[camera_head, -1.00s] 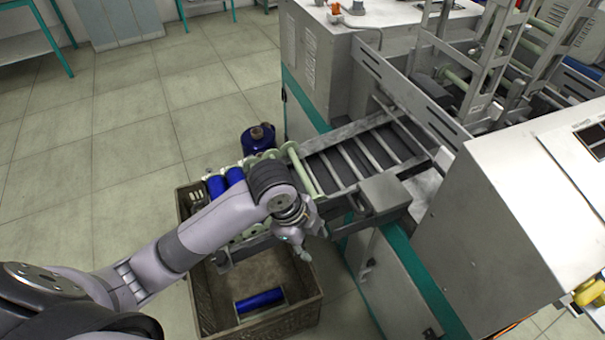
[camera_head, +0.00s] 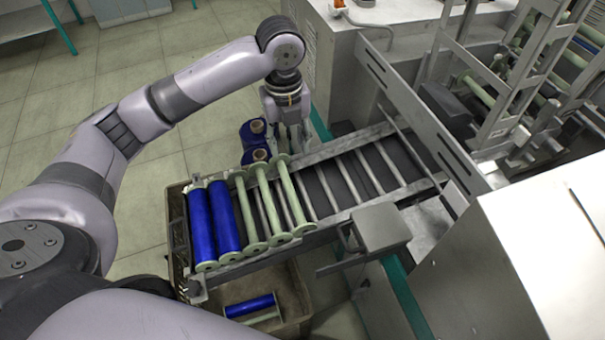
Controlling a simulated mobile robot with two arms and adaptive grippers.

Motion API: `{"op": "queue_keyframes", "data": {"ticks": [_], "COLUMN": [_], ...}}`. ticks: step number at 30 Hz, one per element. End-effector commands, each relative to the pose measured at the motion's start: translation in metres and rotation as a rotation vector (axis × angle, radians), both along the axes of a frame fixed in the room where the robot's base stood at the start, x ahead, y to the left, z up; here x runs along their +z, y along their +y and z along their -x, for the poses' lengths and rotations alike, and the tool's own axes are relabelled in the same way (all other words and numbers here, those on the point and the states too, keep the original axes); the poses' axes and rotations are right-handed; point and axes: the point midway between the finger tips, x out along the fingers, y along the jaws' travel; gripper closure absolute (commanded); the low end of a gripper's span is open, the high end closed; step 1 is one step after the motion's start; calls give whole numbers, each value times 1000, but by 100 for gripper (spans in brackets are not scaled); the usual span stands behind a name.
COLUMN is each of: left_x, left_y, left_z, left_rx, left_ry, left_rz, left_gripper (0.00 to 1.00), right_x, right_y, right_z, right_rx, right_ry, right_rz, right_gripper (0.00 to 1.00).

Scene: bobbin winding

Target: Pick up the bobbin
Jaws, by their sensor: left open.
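Two bobbins wound with blue, a left one (camera_head: 201,226) and a right one (camera_head: 225,218), lie side by side at the left end of the rack (camera_head: 345,215). Several pale green bare bobbins, one of them the rightmost (camera_head: 291,196), lie to their right. Another blue bobbin (camera_head: 250,305) lies in the crate below. My left gripper (camera_head: 291,147) is open and points down near the far ends of the green bobbins. I see nothing held in it. Whether it touches a bobbin cannot be told. My right gripper is not in view.
The crate (camera_head: 292,283) stands on the floor under the rack's left end. Blue cones (camera_head: 252,134) stand behind the rack, close to my left gripper. The grey machine (camera_head: 545,235) fills the right side. The tiled floor at the left is open.

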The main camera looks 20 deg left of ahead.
Motion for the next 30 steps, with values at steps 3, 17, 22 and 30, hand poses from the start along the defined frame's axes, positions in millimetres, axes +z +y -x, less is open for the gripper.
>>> {"op": "queue_keyframes", "data": {"ticks": [3, 17, 22, 30], "left_x": [-13, -106, -120, -151], "left_y": [1, -1, -1, 1], "left_z": [1, 0, 0, 3], "left_rx": [-2, -1, -1, -1], "left_ry": [6, 4, 2, 5], "left_rz": [-1, 0, -1, -1], "left_gripper": [59, 59, 59, 59], "right_x": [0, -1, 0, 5], "right_y": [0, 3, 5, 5], "right_z": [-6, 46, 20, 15], "right_rx": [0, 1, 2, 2], "right_ry": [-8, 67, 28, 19], "right_rz": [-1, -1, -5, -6], "right_gripper": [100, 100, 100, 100]}}
